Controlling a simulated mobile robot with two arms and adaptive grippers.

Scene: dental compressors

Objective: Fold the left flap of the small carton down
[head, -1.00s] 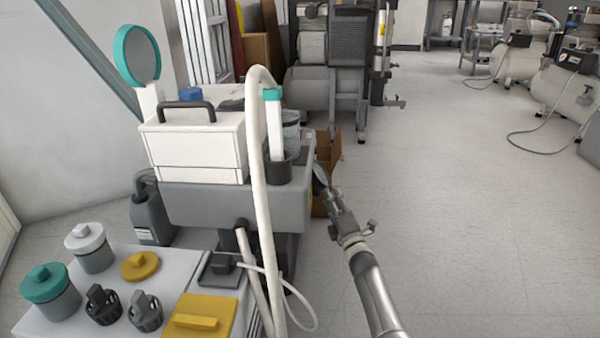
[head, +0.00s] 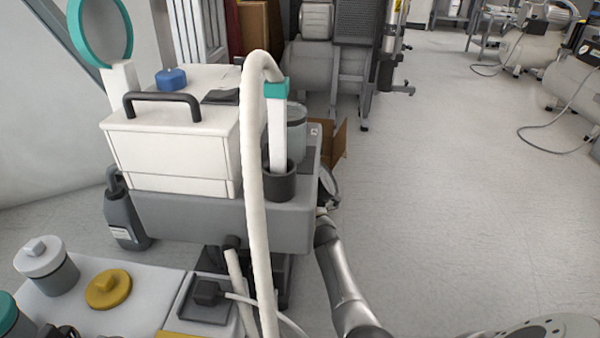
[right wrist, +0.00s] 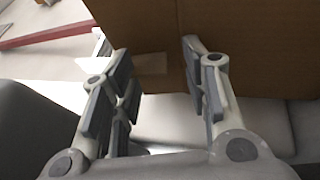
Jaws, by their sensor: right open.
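The small carton (head: 340,141) is brown and stands on the floor behind the white and grey machine. In the head view only its right part, with a raised panel, shows. In the right wrist view a brown cardboard panel (right wrist: 265,45) of it fills the top right, close in front of the fingers. My right gripper (right wrist: 155,72) is open with nothing seen between its fingers; I cannot tell whether it touches the cardboard. In the head view my right arm reaches in beside the machine, and its fingers are hidden. My left gripper is not in view.
The machine (head: 180,155) with a white hose (head: 255,190) stands just left of my right arm. A counter (head: 130,318) with lidded jars is at lower left. A grey compressor (head: 312,75) stands behind the carton.

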